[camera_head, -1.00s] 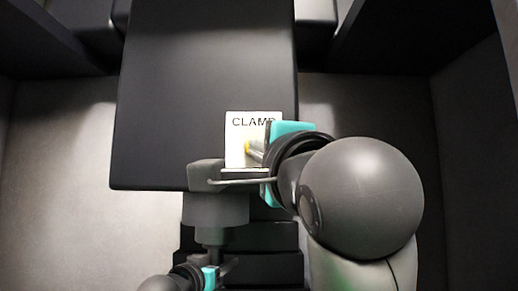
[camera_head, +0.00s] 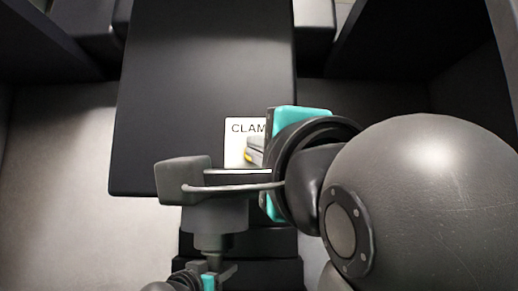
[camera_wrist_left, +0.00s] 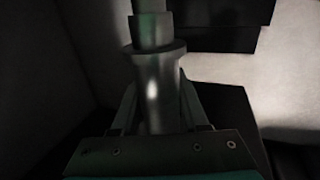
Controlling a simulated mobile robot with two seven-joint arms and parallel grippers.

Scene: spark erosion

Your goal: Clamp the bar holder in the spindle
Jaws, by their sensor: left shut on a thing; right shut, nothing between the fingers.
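A white plate marked CLAMP (camera_head: 236,135) is on the dark machine head (camera_head: 205,70). My right gripper (camera_head: 251,152) is shut and empty, its fingertips at the plate, over a small yellow part (camera_head: 247,157); whether they touch it is unclear. The grey cylindrical spindle (camera_head: 215,217) hangs below the head. The grey stepped bar holder (camera_head: 211,243) is upright directly beneath it, its top meeting the spindle; how deep it sits is hidden. My left gripper (camera_head: 212,272) is shut on the bar holder. In the left wrist view the holder's flange (camera_wrist_left: 152,50) is just above the fingers.
Dark stepped blocks (camera_head: 272,242) stand behind the spindle. Dark side walls (camera_head: 420,45) flank the head. The pale floor (camera_head: 70,190) at left is clear. My right arm covers much of the right side.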

